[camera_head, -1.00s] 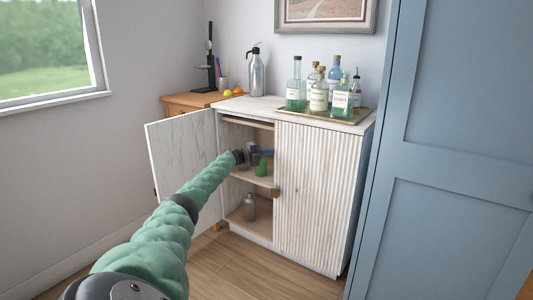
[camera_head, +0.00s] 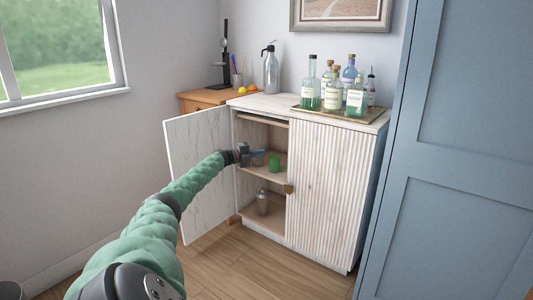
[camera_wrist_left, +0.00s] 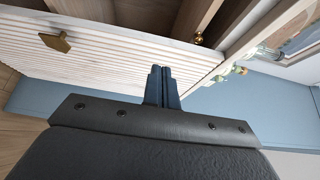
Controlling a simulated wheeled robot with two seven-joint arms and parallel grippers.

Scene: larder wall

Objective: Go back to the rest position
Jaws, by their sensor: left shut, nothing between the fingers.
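My left gripper (camera_head: 258,153) is at the open left side of the white cabinet (camera_head: 262,222), in front of the upper shelf. Its fingers are together and hold nothing. In the left wrist view the closed fingers (camera_wrist_left: 161,88) point toward the ribbed cabinet front, and a brass knob (camera_wrist_left: 56,41) shows at the upper left. A green object (camera_head: 275,163) stands on the shelf close to the right of the gripper. The right gripper is not in view.
The left cabinet door (camera_head: 200,165) stands open beside my arm; the ribbed right door (camera_head: 325,195) is shut. A shaker (camera_head: 263,202) stands on the lower shelf. Several bottles (camera_head: 334,88) stand on a tray (camera_head: 368,116) on top. A blue door (camera_head: 450,160) is at the right.

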